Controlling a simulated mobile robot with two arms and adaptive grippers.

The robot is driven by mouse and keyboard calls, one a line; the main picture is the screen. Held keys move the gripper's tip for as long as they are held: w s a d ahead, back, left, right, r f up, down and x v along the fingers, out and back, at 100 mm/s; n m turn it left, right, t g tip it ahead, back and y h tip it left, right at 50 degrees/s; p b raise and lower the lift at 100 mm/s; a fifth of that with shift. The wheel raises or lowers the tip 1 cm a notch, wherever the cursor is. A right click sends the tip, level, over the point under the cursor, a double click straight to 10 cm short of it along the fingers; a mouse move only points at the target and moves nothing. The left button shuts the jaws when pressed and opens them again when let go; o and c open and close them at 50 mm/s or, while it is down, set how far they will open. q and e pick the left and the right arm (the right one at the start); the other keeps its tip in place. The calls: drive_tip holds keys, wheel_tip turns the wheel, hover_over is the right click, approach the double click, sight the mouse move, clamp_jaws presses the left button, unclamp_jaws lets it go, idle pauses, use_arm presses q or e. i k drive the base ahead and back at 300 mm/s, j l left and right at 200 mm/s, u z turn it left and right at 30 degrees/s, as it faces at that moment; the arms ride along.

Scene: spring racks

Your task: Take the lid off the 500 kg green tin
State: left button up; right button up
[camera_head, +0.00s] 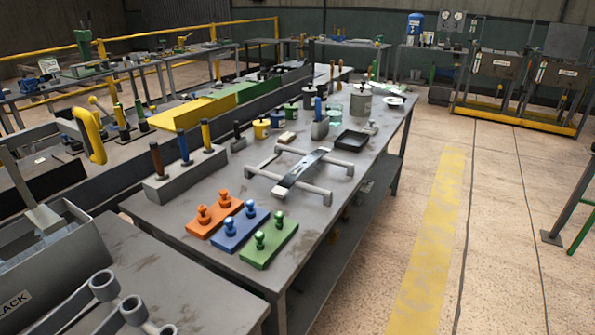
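A small green tin (291,110) with a lid and a knob on top stands on the long grey workbench (215,262), around its middle. It looks closed. It is small in the picture, and I cannot read any 500 kg marking on it. A yellow tin (262,128) with a dark knob stands in front of it to the left, and a dark blue tin (309,97) stands behind it to the right. Neither of my grippers shows in the head view.
Open floor (510,220) lies to the right.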

sight(291, 105)
drive_tip(key=l+u, duration=0.1)
drive_tip(key=u, duration=0.35)
drive_tip(key=i+l+u, duration=0.15)
drive_tip(key=l+u, duration=0.3)
drive_tip(key=l, duration=0.5)
drive_tip(key=l+u, duration=0.45)
drive_tip(key=l, duration=1.25)
drive_tip(key=k+l+u, duration=0.1)
drive_tip(key=l, duration=0.7)
drive_tip(key=k+l, duration=0.1)
drive_tip(key=l, duration=0.7)
drive_tip(key=k+l, duration=0.1)
drive_tip(key=l, duration=1)
drive_tip(key=i+l, duration=0.15)
drive_tip(key=l, duration=0.2)
drive_tip(key=u, duration=0.05)
